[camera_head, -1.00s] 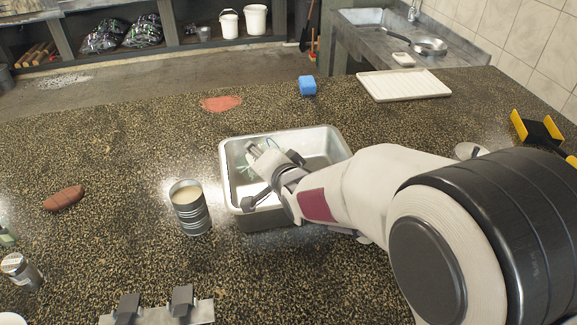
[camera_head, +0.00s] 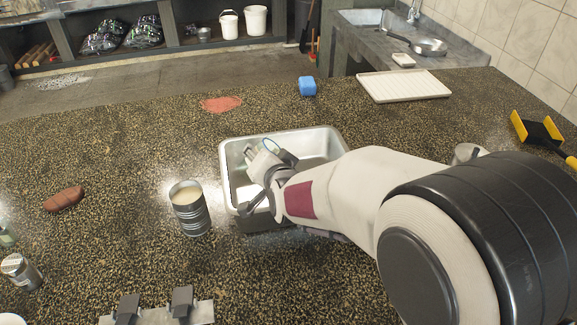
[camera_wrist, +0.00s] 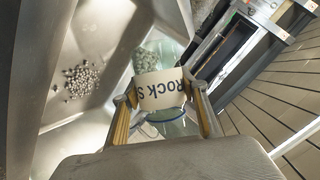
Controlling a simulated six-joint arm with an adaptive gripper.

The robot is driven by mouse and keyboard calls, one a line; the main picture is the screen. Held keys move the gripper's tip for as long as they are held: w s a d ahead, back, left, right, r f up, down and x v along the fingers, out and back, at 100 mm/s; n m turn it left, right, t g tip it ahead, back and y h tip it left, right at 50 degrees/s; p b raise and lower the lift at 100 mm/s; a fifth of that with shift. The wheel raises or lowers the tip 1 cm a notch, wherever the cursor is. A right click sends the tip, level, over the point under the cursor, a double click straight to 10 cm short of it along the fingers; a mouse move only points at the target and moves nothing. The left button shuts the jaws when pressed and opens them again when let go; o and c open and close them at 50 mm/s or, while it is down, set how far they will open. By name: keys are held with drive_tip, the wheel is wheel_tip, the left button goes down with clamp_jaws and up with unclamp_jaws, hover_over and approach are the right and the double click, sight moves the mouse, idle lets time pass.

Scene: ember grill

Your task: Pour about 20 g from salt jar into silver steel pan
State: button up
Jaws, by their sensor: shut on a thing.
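My gripper (camera_wrist: 162,95) is shut on the salt jar (camera_wrist: 160,88), a clear glass jar with a pale label reading "Rock S". The jar is strongly tilted, and pale grains show inside it in the wrist view. The silver steel pan (camera_head: 229,178) is a rectangular metal pan on the counter. In the head view my gripper (camera_head: 262,158) is over the left part of the pan and hides most of the jar. In the wrist view a small heap of grey-white grains (camera_wrist: 82,82) lies on the pan's floor (camera_wrist: 95,30).
An open tin of pale contents (camera_head: 190,208) stands close left of the pan. A brown sausage-like piece (camera_head: 64,199) and a small lidded jar (camera_head: 20,271) are further left. A blue block (camera_head: 307,86), reddish patch (camera_head: 221,104) and white tray (camera_head: 404,86) lie behind.

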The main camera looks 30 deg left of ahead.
sight(246, 159)
drive_tip(key=shift+f, duration=0.2)
drive_tip(key=shift+s+a+f+n+t+h+b, duration=0.4)
drive_tip(key=shift+n+t+h+b, duration=0.1)
drive_tip(key=shift+n, duration=0.3)
drive_tip(key=shift+s+a+r+n+t, duration=0.3)
drive_tip(key=shift+r+n, duration=0.15)
drive_tip(key=shift+n, duration=0.05)
idle(0.5)
drive_tip(key=shift+s+a+r+n+t+h, duration=0.15)
drive_tip(key=shift+r+n+t+h, duration=0.15)
drive_tip(key=shift+r, duration=0.4)
drive_tip(key=shift+s+a+r+n+t+h, duration=0.2)
drive_tip(key=shift+r+n+h, duration=0.1)
drive_tip(key=shift+r, duration=0.35)
drive_tip(key=shift+s+a+f+n+t+b, duration=0.2)
drive_tip(key=shift+n+t+b, duration=0.15)
drive_tip(key=shift+n, duration=0.25)
drive_tip(key=shift+h, duration=0.3)
